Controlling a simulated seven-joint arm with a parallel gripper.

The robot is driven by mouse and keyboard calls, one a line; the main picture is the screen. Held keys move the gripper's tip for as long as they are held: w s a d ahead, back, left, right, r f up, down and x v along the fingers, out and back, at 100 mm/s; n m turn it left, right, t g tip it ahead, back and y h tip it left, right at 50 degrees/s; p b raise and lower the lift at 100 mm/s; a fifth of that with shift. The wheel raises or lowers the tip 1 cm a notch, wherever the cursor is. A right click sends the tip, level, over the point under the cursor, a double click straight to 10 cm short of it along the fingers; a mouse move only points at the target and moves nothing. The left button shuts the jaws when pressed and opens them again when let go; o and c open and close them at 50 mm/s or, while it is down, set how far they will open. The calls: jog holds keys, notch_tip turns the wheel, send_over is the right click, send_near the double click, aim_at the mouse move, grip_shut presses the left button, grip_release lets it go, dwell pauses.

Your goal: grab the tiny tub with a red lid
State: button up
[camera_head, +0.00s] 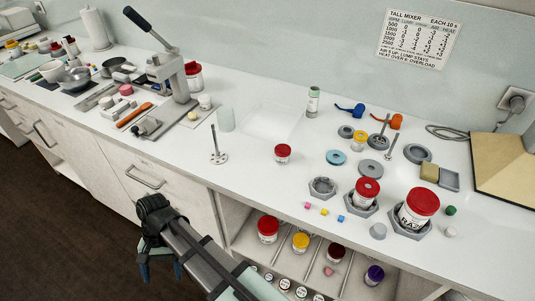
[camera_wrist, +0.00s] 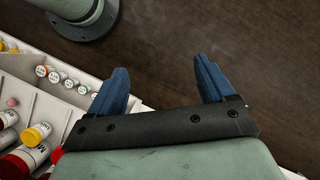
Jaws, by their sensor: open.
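Several red-lidded tubs show in the head view. The smallest on the counter (camera_head: 250,158) is a short white tub with a red lid (camera_head: 283,154), standing upright and alone near the front edge. A mid-sized red-lidded tub (camera_head: 366,191) and a large one (camera_head: 416,209) sit in grey hexagonal holders to its right. Another red-lidded tub (camera_head: 268,230) is on the shelf below. My gripper (camera_head: 162,270) is open and empty, in front of the cabinets and below counter height, left of the small tub. The wrist view shows its blue fingers (camera_wrist: 161,72) apart over dark floor.
Yellow-lidded (camera_head: 301,242) and purple-lidded (camera_head: 374,275) tubs share the open shelf. A press with a long lever (camera_head: 172,70) stands left on the counter. Small coloured cubes (camera_head: 325,212) lie near the front edge. Counter around the small tub is mostly clear.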

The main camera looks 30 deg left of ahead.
jog(key=w+r+t+y, duration=0.1)
jog(key=w+r+y, duration=0.1)
jog(key=w+r, duration=0.7)
notch_tip(320, 180, up, 22)
jog(key=t+y, duration=0.3)
jog(key=t, duration=0.5)
send_over(283, 149)
jog(key=s+d, duration=0.3)
jog(key=shift+n+g, duration=0.3)
jog(key=shift+n, duration=0.1)
jog(key=shift+x, duration=6.45)
jog(key=shift+s, duration=0.1)
jog(key=shift+c, duration=0.4)
jog(key=c, duration=1)
